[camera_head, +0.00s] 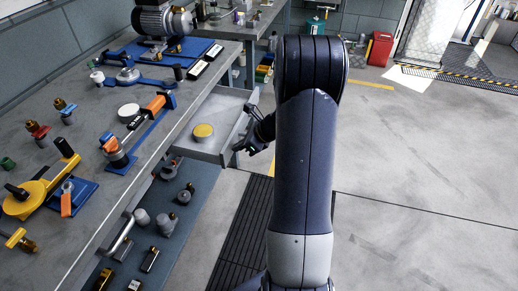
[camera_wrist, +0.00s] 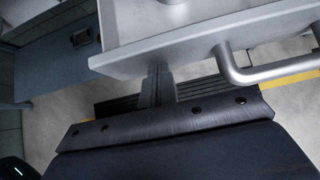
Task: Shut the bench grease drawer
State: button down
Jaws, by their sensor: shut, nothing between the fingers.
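The bench grease drawer (camera_head: 222,108) stands pulled out from under the bench top, with a yellow round tin (camera_head: 203,131) lying in it. My gripper (camera_head: 244,145) is at the outer side of the drawer's front, its fingers shut and empty. In the wrist view, the drawer's grey front edge (camera_wrist: 150,56) and its bar handle (camera_wrist: 268,73) lie just ahead of my gripper (camera_wrist: 158,84). The handle is to the right of the fingers, which are not around it. I cannot tell whether the fingertips touch the front.
The workbench (camera_head: 160,190) carries clamps, fittings and a motor. A lower shelf holds several parts under another bar handle (camera_head: 122,236). A red case (camera_head: 380,49) stands on the floor at the back. The floor to the right of my arm is clear.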

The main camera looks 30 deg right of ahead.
jog(key=p, duration=0.2)
send_near(186, 143)
jog(key=x, duration=0.4)
jog(key=shift+w+a, duration=0.1)
jog(key=shift+w, duration=0.1)
